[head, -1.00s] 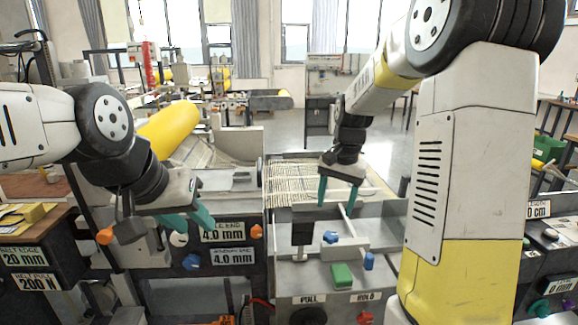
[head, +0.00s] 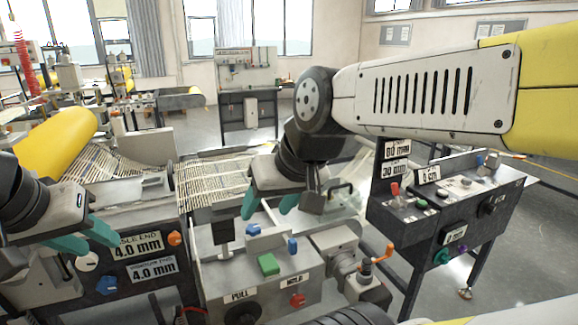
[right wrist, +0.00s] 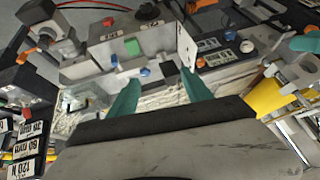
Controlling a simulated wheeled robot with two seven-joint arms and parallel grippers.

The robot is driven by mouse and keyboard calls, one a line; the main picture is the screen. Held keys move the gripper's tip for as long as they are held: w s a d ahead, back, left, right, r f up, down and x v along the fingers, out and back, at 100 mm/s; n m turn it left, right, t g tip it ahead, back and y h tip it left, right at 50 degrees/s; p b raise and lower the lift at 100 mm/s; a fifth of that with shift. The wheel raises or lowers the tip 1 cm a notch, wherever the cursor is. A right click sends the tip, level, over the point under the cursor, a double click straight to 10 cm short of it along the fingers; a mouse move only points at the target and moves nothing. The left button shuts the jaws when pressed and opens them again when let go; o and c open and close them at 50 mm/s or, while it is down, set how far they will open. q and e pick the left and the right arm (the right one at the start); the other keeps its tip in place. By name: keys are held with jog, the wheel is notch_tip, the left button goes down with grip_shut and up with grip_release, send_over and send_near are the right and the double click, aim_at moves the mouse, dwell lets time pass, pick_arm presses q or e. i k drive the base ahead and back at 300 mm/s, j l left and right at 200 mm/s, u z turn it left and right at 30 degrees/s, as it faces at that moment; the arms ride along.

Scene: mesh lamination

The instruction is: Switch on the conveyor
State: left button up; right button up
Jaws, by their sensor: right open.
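My right gripper (head: 268,208) is open and empty, its teal fingers pointing down above the back edge of a grey control box (head: 215,285). The box carries a green block (head: 268,264), two blue pieces (head: 253,230) (head: 293,246), a red knob (head: 297,300) by a HOLD label, and a dark knob (head: 243,313) by a PULL label. The right wrist view shows the green block (right wrist: 132,46) beyond the open fingers (right wrist: 160,95). My left gripper (head: 100,246) is open over the panel with 4.0 mm labels. Which control switches the conveyor cannot be told.
A mesh web (head: 210,182) lies behind the box. A second console (head: 445,215) at right carries a red lever (head: 395,190), a green button (head: 422,204) and other knobs. An orange-handled crank (head: 378,256) stands between them. A yellow roll (head: 55,142) is at left.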

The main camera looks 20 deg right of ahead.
aim_at(395, 187)
jog(key=z, duration=1.7)
jog(key=i+l+u, duration=0.1)
jog(key=i+l, duration=0.15)
jog(key=i+l+u, duration=0.1)
jog(key=l, duration=0.35)
jog(key=i+l, duration=0.3)
jog(key=i+l+u, duration=0.15)
jog(key=l, duration=0.3)
jog(key=i+l+u, duration=0.1)
jog(key=l, duration=0.35)
jog(key=i+l+u, duration=0.1)
jog(key=i+l, duration=0.2)
jog(key=i+l+u, duration=0.1)
jog(key=l, duration=0.45)
jog(key=i+l, duration=0.15)
jog(key=l, duration=0.25)
jog(key=u, duration=0.05)
